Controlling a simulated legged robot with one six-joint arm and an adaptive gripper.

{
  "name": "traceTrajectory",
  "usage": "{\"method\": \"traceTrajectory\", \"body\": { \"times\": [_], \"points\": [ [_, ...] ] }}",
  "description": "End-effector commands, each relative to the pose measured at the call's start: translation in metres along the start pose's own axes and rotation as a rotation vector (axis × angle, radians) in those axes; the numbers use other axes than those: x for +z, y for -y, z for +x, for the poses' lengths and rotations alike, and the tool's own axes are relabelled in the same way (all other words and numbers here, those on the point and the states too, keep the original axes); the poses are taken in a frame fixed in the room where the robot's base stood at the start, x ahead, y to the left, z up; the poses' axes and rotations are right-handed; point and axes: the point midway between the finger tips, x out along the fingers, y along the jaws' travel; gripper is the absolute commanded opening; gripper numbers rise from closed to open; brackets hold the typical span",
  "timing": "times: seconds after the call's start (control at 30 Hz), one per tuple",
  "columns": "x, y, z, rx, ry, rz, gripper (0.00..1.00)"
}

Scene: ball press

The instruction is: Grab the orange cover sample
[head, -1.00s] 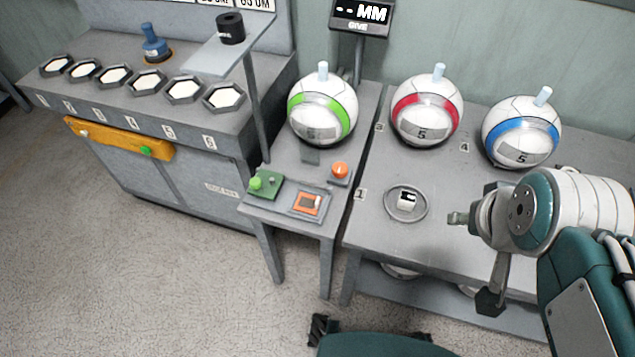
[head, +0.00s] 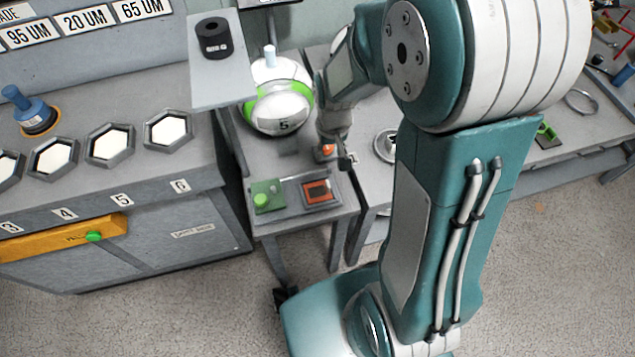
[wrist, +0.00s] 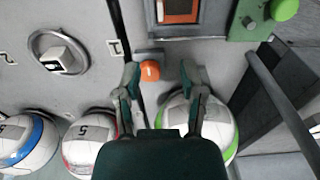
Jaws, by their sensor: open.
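A small orange knob-like piece (head: 327,150) sits on a grey block at the right side of the green-ringed ball's stand. The wrist view shows it as an orange round-ended piece (wrist: 150,71) against its grey block. I cannot tell for sure that it is the cover sample. My gripper (wrist: 160,72) is open, with one fingertip on each side of the orange piece in the picture and nothing held. I cannot tell if they touch it. In the head view my gripper (head: 335,155) is beside the piece, partly covering it.
A white ball with a green ring (head: 280,100) stands close behind my gripper. A green-button box (head: 267,194) and an orange-framed switch (head: 318,191) are in front. A shelf with a black cylinder (head: 213,38) overhangs to the left. Red-ringed (wrist: 88,150) and blue-ringed (wrist: 30,140) balls are nearby.

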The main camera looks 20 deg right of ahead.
Motion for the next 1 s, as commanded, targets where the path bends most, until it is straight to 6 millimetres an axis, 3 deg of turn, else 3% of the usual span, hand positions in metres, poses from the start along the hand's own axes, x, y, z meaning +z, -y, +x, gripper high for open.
{"method": "traceTrajectory", "body": {
  "times": [0.1, 1.0],
  "points": [
    [-0.002, 0.001, 0.023, 0.002, 0.034, -0.001, 0.51],
    [0.01, 0.003, 0.131, 0.007, 0.046, -0.002, 0.51]
  ]
}}
